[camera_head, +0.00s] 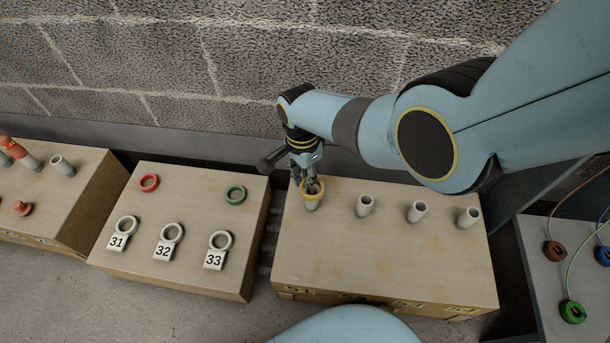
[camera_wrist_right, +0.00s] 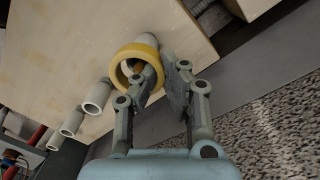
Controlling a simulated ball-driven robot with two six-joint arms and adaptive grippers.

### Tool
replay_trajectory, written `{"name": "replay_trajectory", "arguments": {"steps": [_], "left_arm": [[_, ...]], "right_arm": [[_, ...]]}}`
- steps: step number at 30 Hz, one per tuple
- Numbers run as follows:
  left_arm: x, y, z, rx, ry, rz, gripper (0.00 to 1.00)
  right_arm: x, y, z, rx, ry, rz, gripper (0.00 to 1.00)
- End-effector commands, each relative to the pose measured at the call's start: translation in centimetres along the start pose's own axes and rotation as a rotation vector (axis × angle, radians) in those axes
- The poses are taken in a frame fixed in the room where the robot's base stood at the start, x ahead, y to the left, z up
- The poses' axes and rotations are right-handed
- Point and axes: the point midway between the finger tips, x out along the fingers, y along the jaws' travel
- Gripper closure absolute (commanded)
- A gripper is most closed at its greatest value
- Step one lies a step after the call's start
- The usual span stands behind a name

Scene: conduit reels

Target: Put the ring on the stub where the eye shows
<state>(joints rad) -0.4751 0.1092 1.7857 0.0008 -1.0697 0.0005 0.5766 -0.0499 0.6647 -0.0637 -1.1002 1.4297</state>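A yellow ring (camera_head: 313,187) is at the top of the leftmost pale stub (camera_head: 311,205) on the right-hand wooden box. In the right wrist view the yellow ring (camera_wrist_right: 122,60) is tilted against that stub (camera_wrist_right: 150,39); whether it is fully around it I cannot tell. My right gripper (camera_head: 311,184) is at the ring, its fingers (camera_wrist_right: 163,72) closed about the ring's wall, one inside and one outside. Three other stubs, (camera_head: 365,205), (camera_head: 417,211) and (camera_head: 468,217), stand bare. Labels on the box front are too steep to read. My left gripper is out of view.
A left box (camera_head: 90,190) holds orange pieces. Wired coloured rings lie on a grey surface (camera_head: 540,275) at right.

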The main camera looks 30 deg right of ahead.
Motion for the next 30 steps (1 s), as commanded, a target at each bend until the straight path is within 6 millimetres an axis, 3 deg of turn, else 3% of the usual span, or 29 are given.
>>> {"name": "replay_trajectory", "arguments": {"steps": [1, 6, 18, 25, 30], "left_arm": [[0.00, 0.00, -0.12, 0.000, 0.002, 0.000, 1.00], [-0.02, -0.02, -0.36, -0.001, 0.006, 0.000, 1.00], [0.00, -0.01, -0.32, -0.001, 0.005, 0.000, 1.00], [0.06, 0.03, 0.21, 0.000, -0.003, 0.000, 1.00], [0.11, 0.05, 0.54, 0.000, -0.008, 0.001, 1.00]], "right_arm": [[0.18, 0.29, 0.02, 0.000, -0.001, 0.007, 0.91], [0.20, 0.32, 0.03, 0.000, -0.001, 0.007, 0.69], [0.18, 0.31, 0.02, 0.000, -0.001, 0.007, 0.67], [0.18, 0.31, 0.02, 0.000, -0.001, 0.007, 0.37], [0.18, 0.30, 0.02, 0.000, -0.001, 0.007, 0.35]]}}
